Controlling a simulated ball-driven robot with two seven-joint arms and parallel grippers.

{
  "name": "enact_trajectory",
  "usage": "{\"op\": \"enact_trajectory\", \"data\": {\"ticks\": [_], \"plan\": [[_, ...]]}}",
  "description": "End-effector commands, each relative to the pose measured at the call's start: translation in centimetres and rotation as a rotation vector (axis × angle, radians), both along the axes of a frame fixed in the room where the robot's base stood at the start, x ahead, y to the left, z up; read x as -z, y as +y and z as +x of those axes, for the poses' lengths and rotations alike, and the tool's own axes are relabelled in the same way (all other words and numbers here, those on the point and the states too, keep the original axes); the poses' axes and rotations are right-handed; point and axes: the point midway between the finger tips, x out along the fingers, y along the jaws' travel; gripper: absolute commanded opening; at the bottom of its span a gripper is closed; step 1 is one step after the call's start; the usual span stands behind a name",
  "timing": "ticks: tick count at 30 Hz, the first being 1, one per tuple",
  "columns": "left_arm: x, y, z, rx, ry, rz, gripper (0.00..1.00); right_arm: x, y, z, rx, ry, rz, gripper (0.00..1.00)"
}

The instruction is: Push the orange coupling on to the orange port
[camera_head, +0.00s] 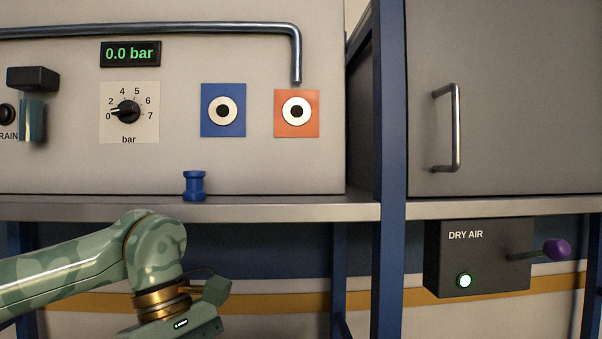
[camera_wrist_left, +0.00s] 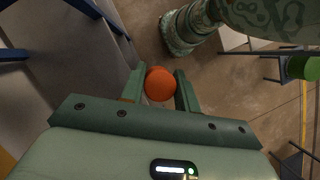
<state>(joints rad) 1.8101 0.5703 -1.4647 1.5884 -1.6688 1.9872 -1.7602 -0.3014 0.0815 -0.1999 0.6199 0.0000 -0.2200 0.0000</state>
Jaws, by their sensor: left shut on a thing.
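The orange port (camera_head: 296,111) is a white ring with a dark centre on an orange square, on the upright panel in the head view. The orange coupling (camera_wrist_left: 161,85) shows in the left wrist view as a round orange shape between the two fingers. My left gripper (camera_wrist_left: 160,90) is shut on it. In the head view my left arm comes in from the lower left, below the shelf edge; its fingers and the coupling are out of that picture. My right gripper is not in view.
A blue port (camera_head: 223,110) sits left of the orange port. A blue coupling (camera_head: 194,186) stands on the metal shelf (camera_head: 290,209). A bent pipe (camera_head: 297,60) ends just above the orange port. A blue post (camera_head: 392,130) stands to the right. The display (camera_head: 130,54) reads 0.0 bar.

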Motion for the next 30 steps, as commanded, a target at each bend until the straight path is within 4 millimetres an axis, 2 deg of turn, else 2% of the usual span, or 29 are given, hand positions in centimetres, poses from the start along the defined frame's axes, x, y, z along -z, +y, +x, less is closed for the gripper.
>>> {"op": "enact_trajectory", "data": {"ticks": [1,5,9,12,15,18,21,30], "plan": [[3.4,1.0,0.0,0.067,0.007,0.002,0.11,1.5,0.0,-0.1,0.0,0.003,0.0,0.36],[10.2,3.5,-0.6,0.278,0.008,0.0,0.11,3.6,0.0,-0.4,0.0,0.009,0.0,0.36],[17.5,6.3,-2.0,0.514,0.008,-0.002,0.11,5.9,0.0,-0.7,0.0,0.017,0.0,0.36],[21.8,8.0,-3.4,0.669,0.005,-0.003,0.11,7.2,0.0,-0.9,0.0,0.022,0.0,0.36],[25.0,9.3,-4.6,0.793,0.003,-0.004,0.11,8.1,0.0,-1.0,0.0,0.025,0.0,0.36],[26.9,10.1,-5.5,0.879,-0.001,-0.004,0.11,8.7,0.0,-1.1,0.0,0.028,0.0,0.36],[27.8,10.6,-6.0,0.924,-0.002,-0.004,0.11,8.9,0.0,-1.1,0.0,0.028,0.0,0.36],[27.9,10.7,-6.1,0.938,-0.004,-0.003,0.11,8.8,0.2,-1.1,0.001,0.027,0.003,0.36]]}}
